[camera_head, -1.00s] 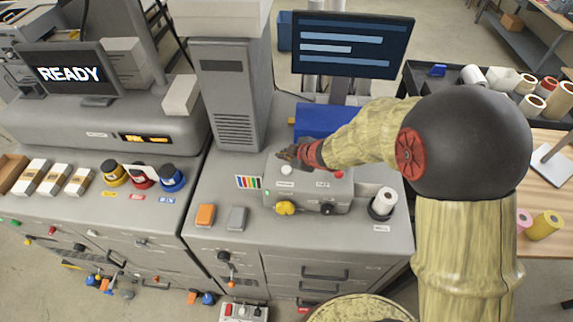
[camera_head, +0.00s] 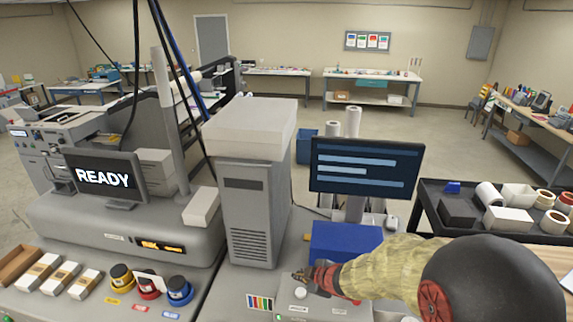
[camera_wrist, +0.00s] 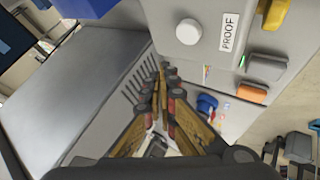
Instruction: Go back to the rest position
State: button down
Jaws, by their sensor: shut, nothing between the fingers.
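My gripper (camera_head: 301,277) is at the bottom of the head view, in front of the blue box on the grey console. Its fingers are together with nothing between them. In the wrist view my gripper (camera_wrist: 160,75) points along the side of the grey tower (camera_wrist: 85,80). A white round button (camera_wrist: 188,31) beside a PROOF label (camera_wrist: 230,31) lies to the right of the fingers, apart from them. The same white button (camera_head: 300,293) shows just below the fingers in the head view. My arm comes in from the lower right.
The grey tower (camera_head: 250,190) stands left of my gripper. A monitor (camera_head: 365,168) and blue box (camera_head: 345,243) stand behind it. A black cart (camera_head: 440,200) with rolls is at right. A READY screen (camera_head: 104,178) and several coloured pots (camera_head: 150,287) are at left. Open floor lies beyond.

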aim_at(324, 304)
jog(key=s+d+f+m+h, duration=0.1)
jog(key=d, duration=0.1)
jog(key=s+d+f+m+h, duration=0.1)
jog(key=d, duration=0.2)
jog(key=s+d+f+m+g+h, duration=0.1)
jog(key=d, duration=0.1)
jog(key=shift+d+f, duration=0.1)
jog(key=shift+d, duration=0.15)
jog(key=s+d+m+h+b, duration=0.1)
jog(key=s+d, duration=0.1)
jog(key=s+d+m+g+h+b, duration=0.1)
jog(key=s+d+m, duration=0.1)
jog(key=shift+s+d+h, duration=0.15)
jog(key=shift+d+h, duration=0.15)
jog(key=shift+d, duration=0.1)
jog(key=s+d+f+m+g+b, duration=0.1)
jog(key=s+d+m+g+b, duration=0.2)
jog(key=s+m+b, duration=0.75)
jog(key=s+a+f+n+t+y+b, duration=0.1)
jog(key=s+a+f+t+b, duration=0.1)
jog(key=s+f+b, duration=0.5)
jog(key=shift+s+a+f+t+b, duration=0.15)
jog(key=shift+s+a+t+b, duration=0.2)
jog(key=shift+s+b, duration=4.8)
jog(key=w+b, duration=0.3)
jog(key=shift+w+n, duration=0.25)
jog(key=shift+w, duration=0.05)
